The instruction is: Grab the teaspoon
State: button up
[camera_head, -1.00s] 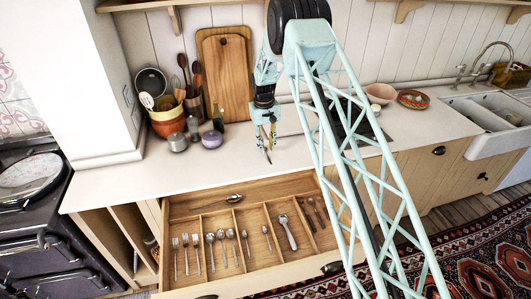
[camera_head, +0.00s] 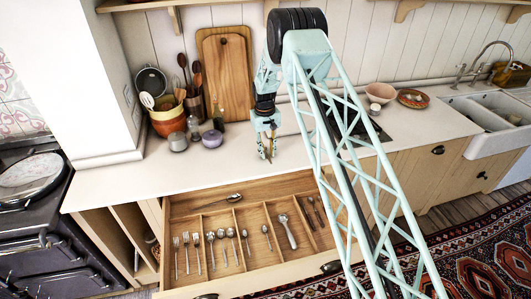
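The open wooden drawer (camera_head: 180,206) below the counter holds cutlery in its compartments. A small spoon (camera_head: 266,236) lies alone in a middle compartment and looks like a teaspoon. Several spoons (camera_head: 221,247) lie in the compartments left of it, also with handles toward the front; I cannot tell which of these are teaspoons. My gripper (camera_head: 267,157) points down above the counter, behind the drawer and apart from the cutlery. Its fingers look parted, with nothing visible between them.
Forks (camera_head: 186,252) lie at the drawer's left, a large spoon (camera_head: 233,197) in its back compartment, and a metal utensil (camera_head: 287,232) to the right. Thin dividers separate the cutlery. A utensil pot (camera_head: 167,122), small jars and a cutting board (camera_head: 226,70) stand on the counter's left.

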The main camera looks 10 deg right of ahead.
aim_at(268, 155)
jog(key=shift+c, duration=0.2)
grip_shut()
jog(key=shift+r, duration=0.2)
jog(key=shift+r+b, duration=0.55)
jog(key=shift+r, duration=0.95)
jog(key=shift+s+r, duration=0.1)
jog(key=shift+s, duration=0.15)
jog(key=s+a+r+b, duration=0.1)
jog(key=s+b, duration=0.1)
jog(key=s, duration=1.3)
jog(key=shift+s+r+b, duration=0.25)
jog(key=shift+b, duration=0.1)
